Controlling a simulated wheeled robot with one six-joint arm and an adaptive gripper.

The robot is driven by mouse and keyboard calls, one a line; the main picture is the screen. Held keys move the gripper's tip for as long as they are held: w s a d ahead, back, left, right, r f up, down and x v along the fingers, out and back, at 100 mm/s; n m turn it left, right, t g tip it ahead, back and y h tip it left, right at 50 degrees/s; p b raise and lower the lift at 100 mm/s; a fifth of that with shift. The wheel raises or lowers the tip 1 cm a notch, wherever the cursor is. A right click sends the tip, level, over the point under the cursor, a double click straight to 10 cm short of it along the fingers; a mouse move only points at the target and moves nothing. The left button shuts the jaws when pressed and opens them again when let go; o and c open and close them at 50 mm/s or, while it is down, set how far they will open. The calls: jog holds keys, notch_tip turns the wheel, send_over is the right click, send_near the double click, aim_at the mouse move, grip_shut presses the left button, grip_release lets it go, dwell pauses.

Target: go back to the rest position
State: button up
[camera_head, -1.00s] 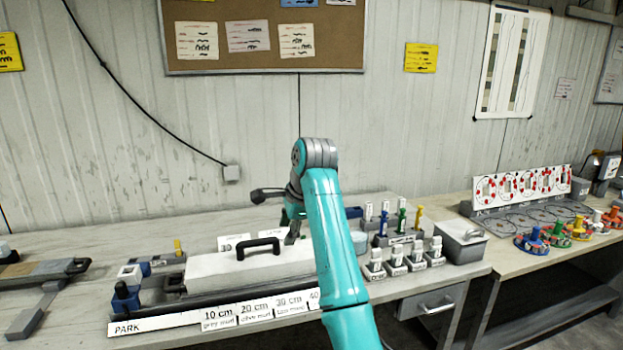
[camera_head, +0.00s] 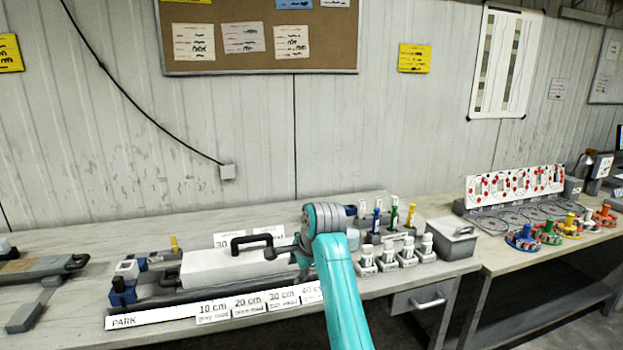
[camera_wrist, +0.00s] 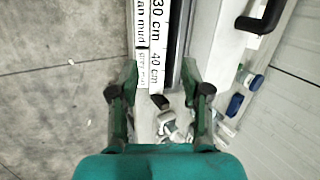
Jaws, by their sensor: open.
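My gripper (camera_wrist: 161,98) is open in the wrist view, with its two dark green fingers spread apart. No thing is held between them; part of the bench top and small white pieces show beyond the gap. In the head view my teal arm reaches up over the bench's front edge and bends at a grey joint. The gripper end is mostly hidden behind the arm there, near the right end of the long white box (camera_head: 215,268) with a black handle.
A label strip (camera_head: 160,318) runs along the bench front. Right of my arm stand small labelled holders (camera_head: 397,258), coloured tools (camera_head: 393,218) and a grey lidded box (camera_head: 452,245). A second table (camera_head: 560,248) is further right. The wall and pinboard (camera_head: 260,40) are behind.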

jog(key=s+d+f+n+t, duration=0.1)
jog(key=s+d+f, duration=0.15)
jog(key=f, duration=0.45)
jog(key=s+d+f+n, duration=0.1)
jog(key=s+d+f, duration=0.15)
jog(key=f, duration=0.55)
jog(key=s+d+f+t, duration=0.1)
jog(key=s+d+f, duration=0.1)
jog(key=s+f, duration=0.35)
jog(key=s+d+f+n+t, duration=0.1)
jog(key=s+d+f, duration=0.2)
jog(key=s+f, duration=0.25)
jog(key=s+d+f+n+t+h, duration=0.1)
jog(key=s+d+f, duration=0.1)
jog(key=s+f, duration=0.3)
jog(key=s+d+f+n+t, duration=0.1)
jog(key=s+d+f+n, duration=0.15)
jog(key=s, duration=0.45)
jog(key=s+d+r+n+t+h, duration=0.1)
jog(key=s+d+r, duration=0.15)
jog(key=s, duration=0.85)
jog(key=s+d+r+n+t+h, duration=0.1)
jog(key=s+d+n, duration=0.15)
jog(key=s, duration=0.85)
jog(key=s+d+r+n+t, duration=0.2)
jog(key=s+r+n, duration=0.1)
jog(key=s+r, duration=1.2)
jog(key=shift+s+d+r+t, duration=0.3)
jog(key=shift+t, duration=0.1)
